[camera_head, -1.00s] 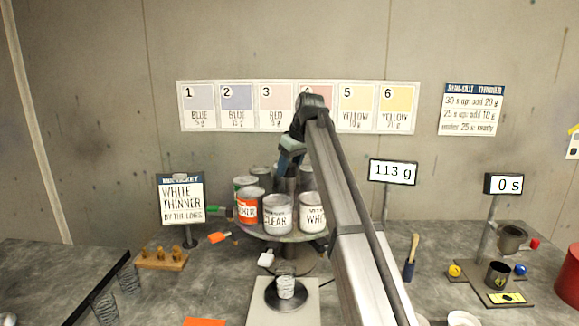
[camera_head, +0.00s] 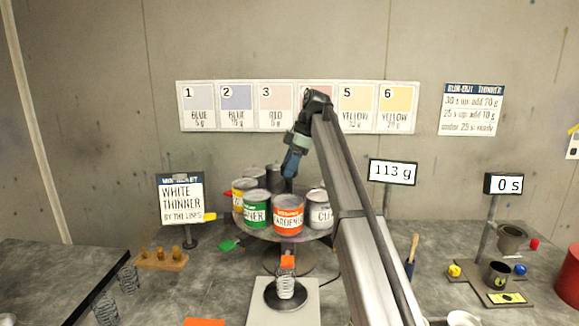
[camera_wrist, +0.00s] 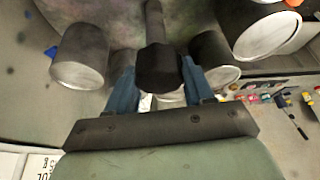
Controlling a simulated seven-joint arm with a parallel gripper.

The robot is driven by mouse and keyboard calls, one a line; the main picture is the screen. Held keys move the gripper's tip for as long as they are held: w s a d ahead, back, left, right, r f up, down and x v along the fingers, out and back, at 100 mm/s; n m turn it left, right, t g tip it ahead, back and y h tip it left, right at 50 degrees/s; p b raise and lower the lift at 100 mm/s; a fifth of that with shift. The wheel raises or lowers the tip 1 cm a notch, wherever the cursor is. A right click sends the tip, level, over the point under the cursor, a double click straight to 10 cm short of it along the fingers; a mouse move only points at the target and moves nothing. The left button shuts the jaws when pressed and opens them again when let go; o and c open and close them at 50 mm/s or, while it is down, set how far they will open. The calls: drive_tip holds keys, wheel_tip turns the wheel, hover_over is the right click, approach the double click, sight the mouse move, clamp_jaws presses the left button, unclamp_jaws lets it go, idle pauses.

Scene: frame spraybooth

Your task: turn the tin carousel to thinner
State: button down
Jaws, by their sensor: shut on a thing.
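The tin carousel (camera_head: 262,232) is a round stand at the centre of the head view with several tins around its rim. An orange tin (camera_head: 288,222), its label reading like hardener, faces the front above the scale. The green tin (camera_head: 256,212), whose label ends like "NNER", is just left of it. A tin reading like clear (camera_head: 319,214) is at the right, partly behind my arm. My gripper (camera_head: 290,168) is over the carousel's middle. In the wrist view its blue fingers are shut on the dark central knob (camera_wrist: 158,66).
A ridged clear cup (camera_head: 286,288) stands on the scale (camera_head: 258,312) below the carousel's front. A ticket (camera_head: 182,203) reads white, thinner. Displays show 113 g (camera_head: 392,172) and 0 s (camera_head: 503,184). A wooden rack (camera_head: 160,261) is at left.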

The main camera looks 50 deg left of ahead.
drive_tip(key=shift+a+n+g+h, duration=0.15)
drive_tip(key=shift+n+g+h, duration=0.15)
drive_tip(key=shift+n, duration=0.8)
drive_tip(key=shift+s, duration=0.1)
drive_tip(key=c, duration=0.7)
unclamp_jaws()
drive_tip(key=shift+o, duration=1.3)
